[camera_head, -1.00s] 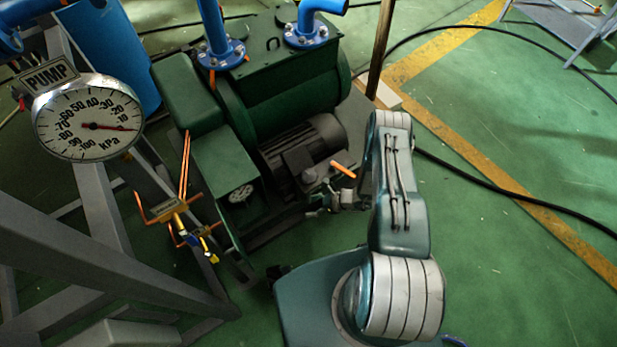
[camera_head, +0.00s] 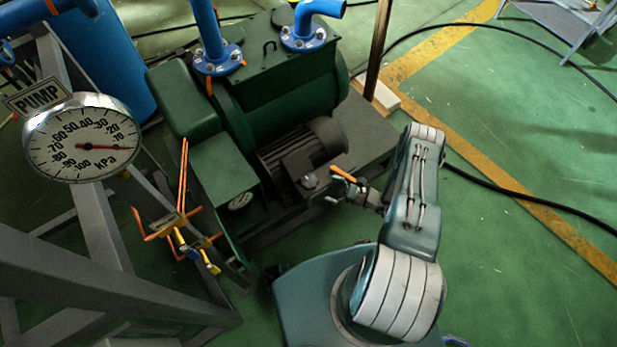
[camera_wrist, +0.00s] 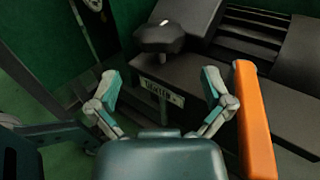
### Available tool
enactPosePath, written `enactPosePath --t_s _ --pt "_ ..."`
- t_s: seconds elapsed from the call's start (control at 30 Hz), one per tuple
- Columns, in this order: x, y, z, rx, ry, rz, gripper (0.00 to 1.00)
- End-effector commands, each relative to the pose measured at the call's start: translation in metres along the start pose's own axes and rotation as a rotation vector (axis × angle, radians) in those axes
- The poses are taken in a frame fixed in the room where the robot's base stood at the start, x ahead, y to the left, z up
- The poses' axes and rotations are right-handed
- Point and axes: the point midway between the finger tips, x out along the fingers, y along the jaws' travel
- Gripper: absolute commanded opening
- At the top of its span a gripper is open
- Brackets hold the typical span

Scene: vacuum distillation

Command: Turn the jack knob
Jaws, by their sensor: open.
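A dark lobed knob (camera_wrist: 160,36) stands on the pump unit, ahead of my gripper in the wrist view; I take it to be the jack knob. A small grey knob-like piece (camera_head: 310,180) shows beside the motor in the head view, probably the same one. My gripper (camera_wrist: 160,84) is open and empty, its fingers spread wide. The knob lies beyond the gap between the fingertips, apart from them. In the head view my gripper (camera_head: 336,190) is small, just right of the knob.
An orange bar (camera_wrist: 254,120) is close by the right finger. The green pump (camera_head: 275,95) and ribbed motor (camera_head: 305,147) stand beyond. A pressure gauge (camera_head: 83,145), grey frame and copper-coloured pipes (camera_head: 183,180) are at left. A black cable (camera_head: 500,190) crosses the open floor at right.

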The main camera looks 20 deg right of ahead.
Motion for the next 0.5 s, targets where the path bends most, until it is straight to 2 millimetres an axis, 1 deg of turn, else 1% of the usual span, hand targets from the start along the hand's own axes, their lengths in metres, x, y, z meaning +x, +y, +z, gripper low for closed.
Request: enactPosePath --t_s 0.07,0.17,0.4,0.5 --pt "0.002 0.0 0.001 -0.005 -0.007 -0.003 1.0" --pt "0.013 0.0 0.001 -0.005 -0.007 0.001 1.0" --pt "0.052 0.001 0.001 -0.004 -0.006 0.002 1.0" --pt "0.064 0.0 0.001 -0.004 -0.006 0.002 1.0"
